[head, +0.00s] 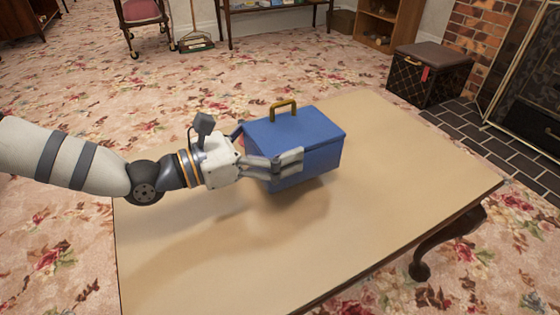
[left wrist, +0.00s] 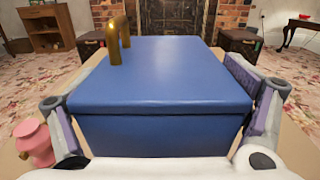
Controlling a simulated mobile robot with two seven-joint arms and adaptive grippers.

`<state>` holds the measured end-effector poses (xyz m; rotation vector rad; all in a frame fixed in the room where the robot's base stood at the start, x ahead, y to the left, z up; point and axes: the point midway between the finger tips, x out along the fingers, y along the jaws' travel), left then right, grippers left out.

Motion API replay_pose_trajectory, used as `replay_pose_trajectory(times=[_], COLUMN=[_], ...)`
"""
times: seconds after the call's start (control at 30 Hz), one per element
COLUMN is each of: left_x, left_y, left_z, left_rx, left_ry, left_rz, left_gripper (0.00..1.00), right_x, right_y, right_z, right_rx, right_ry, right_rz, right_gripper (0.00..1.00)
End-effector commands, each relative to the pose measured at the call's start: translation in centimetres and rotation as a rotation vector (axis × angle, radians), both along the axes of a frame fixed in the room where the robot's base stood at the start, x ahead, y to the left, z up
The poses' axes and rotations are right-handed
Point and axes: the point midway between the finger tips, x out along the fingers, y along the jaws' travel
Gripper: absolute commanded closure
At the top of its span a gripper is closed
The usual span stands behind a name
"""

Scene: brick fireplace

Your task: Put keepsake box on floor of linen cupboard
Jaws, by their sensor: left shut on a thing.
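The keepsake box is a blue lidded box (head: 293,138) with a brass handle on top, over the middle of the tan table (head: 400,200). Its lid is shut. My left gripper (head: 268,148) comes in from the left and is shut on the box, one finger along each side. A shadow on the table beneath suggests a small gap, but I cannot be sure the box is clear. In the left wrist view the box (left wrist: 165,75) fills the middle between both fingers. My right gripper is not in view. I see nothing I can name as the linen cupboard.
A dark trunk (head: 430,75) stands by the brick fireplace (head: 475,28). The flowered carpet between is open. A small pink thing (left wrist: 35,140) shows beside the left finger.

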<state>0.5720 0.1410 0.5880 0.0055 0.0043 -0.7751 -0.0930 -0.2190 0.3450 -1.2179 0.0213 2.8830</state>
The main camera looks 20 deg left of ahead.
Motion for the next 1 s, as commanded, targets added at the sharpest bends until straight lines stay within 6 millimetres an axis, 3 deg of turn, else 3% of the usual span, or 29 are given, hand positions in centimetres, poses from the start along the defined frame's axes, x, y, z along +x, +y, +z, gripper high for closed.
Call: replay_pose_trajectory(times=[0.2, 0.57, 0.6, 0.63, 1.0], left_x=[0.8, 0.7, 0.7, 0.7, 0.7], left_y=[-0.1, -0.1, -0.1, -0.1, -0.1], left_z=[-3.8, -4.0, -4.1, -4.1, -3.8], left_rx=[-0.001, -0.001, 0.001, 0.001, 0.000], left_ry=[0.001, -0.004, -0.001, -0.001, -0.001], left_rz=[0.000, 0.001, 0.000, 0.000, 0.000], left_gripper=[0.50, 0.50, 0.04, 0.00, 0.00], right_x=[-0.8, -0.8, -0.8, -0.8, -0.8], right_y=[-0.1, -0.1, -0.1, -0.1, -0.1], right_z=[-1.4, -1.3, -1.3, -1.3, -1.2], right_rx=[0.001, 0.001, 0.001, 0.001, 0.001], right_ry=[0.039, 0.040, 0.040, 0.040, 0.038], right_rz=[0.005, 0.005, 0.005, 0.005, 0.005], right_gripper=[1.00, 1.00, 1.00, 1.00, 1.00])
